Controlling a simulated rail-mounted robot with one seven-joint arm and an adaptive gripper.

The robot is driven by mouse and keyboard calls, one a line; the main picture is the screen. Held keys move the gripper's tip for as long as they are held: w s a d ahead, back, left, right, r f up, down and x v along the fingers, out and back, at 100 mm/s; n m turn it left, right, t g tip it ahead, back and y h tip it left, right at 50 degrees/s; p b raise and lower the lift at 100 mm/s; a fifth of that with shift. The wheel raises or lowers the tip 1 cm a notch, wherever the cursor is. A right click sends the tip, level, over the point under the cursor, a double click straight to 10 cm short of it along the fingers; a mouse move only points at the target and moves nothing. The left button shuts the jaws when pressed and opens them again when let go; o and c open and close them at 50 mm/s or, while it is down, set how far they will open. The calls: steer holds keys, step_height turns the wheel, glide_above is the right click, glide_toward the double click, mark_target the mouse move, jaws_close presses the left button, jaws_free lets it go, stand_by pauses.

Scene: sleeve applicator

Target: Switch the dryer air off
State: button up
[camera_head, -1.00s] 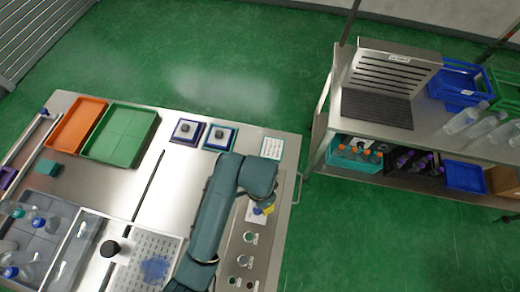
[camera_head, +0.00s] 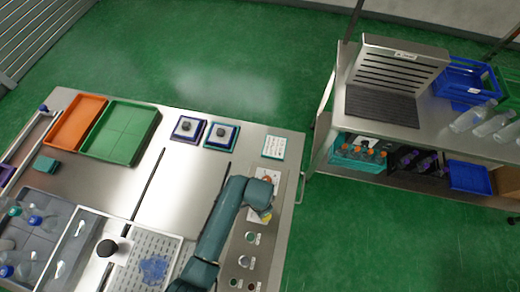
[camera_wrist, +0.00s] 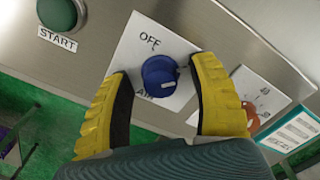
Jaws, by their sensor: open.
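The blue dryer air knob (camera_wrist: 160,76) sits on a white plate (camera_wrist: 142,40) on the steel panel in the wrist view. "OFF" is printed above it, and a partly covered label below seems to read "AIR". My gripper (camera_wrist: 164,72) is open, with one yellow finger on each side of the knob. I cannot tell whether either finger touches it. In the head view my gripper (camera_head: 264,216) is at the right-hand panel, mostly hidden under my arm, and the knob is hidden there.
A green START button (camera_wrist: 58,13) is left of the knob in the wrist view. An orange-red control (camera_wrist: 250,112) is close to the right finger. In the head view, several buttons line the panel below, including a green one (camera_head: 251,238).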

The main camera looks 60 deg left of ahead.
jaws_close()
steer(key=shift+r+n+p, duration=0.15)
steer(key=shift+n+p, duration=0.3)
steer(key=shift+n, duration=0.05)
steer(key=n+p, duration=0.2)
steer(key=n, duration=0.1)
steer(key=shift+r, duration=0.1)
steer(key=n+p, duration=0.2)
steer(key=n, duration=0.3)
steer(key=shift+p, duration=0.3)
steer(key=n+p, duration=0.1)
steer(key=n, duration=0.3)
steer(key=shift+n, duration=0.4)
steer(key=n+p, duration=0.1)
steer(key=n, duration=0.3)
steer(key=shift+f, duration=0.2)
